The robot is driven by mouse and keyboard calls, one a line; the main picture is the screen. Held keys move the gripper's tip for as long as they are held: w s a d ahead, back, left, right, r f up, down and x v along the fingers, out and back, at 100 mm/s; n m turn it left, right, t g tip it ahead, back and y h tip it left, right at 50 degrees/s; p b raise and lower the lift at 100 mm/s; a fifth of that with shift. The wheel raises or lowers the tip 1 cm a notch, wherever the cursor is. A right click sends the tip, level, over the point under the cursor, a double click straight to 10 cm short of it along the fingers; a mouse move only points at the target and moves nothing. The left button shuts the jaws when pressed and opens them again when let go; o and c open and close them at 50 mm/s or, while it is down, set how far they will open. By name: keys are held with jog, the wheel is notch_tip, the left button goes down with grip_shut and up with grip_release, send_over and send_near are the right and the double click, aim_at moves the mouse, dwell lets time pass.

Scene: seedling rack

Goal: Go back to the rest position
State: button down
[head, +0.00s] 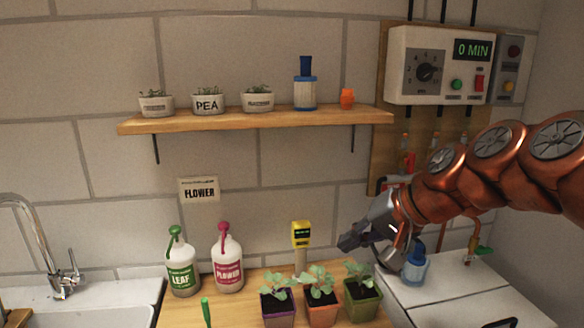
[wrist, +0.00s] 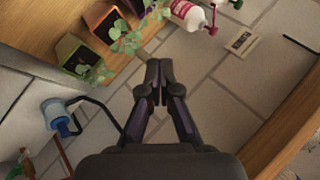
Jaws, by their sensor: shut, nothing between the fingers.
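My gripper (head: 348,243) is at the right of the head view, in the air above and behind the seedling pots. Its fingers are shut and empty; in the wrist view the gripper (wrist: 158,70) shows its fingertips together. My copper arm reaches in from the right edge. Three seedlings stand on the wooden counter: a purple pot (head: 278,311), an orange pot (head: 322,314) and a green pot (head: 362,303). The green pot (wrist: 78,55) is nearest the gripper's side in the wrist view.
A green-labelled LEAF bottle (head: 182,268), a pink-labelled FLOWER bottle (head: 228,264) and a yellow meter (head: 300,236) stand behind the pots. A blue bottle (head: 415,267) stands on the white surface below my arm. A wooden shelf (head: 260,122) with small pots is above.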

jog(key=s+d+f+n+g+h, duration=0.1)
jog(key=s+d+f+g+h, duration=0.1)
jog(key=s+f, duration=0.4)
jog(key=s+d+f+n+g+h+p, duration=0.1)
jog(key=s+f, duration=0.4)
jog(key=s, duration=0.7)
jog(key=s+d+f+n+g+h+p, duration=0.1)
jog(key=s+d+f+g+h, duration=0.3)
jog(key=s, duration=0.5)
notch_tip(320, 180, down, 3)
jog(key=shift+s+d+r, duration=0.2)
jog(key=shift+s+d, duration=0.05)
jog(key=shift+d, duration=0.2)
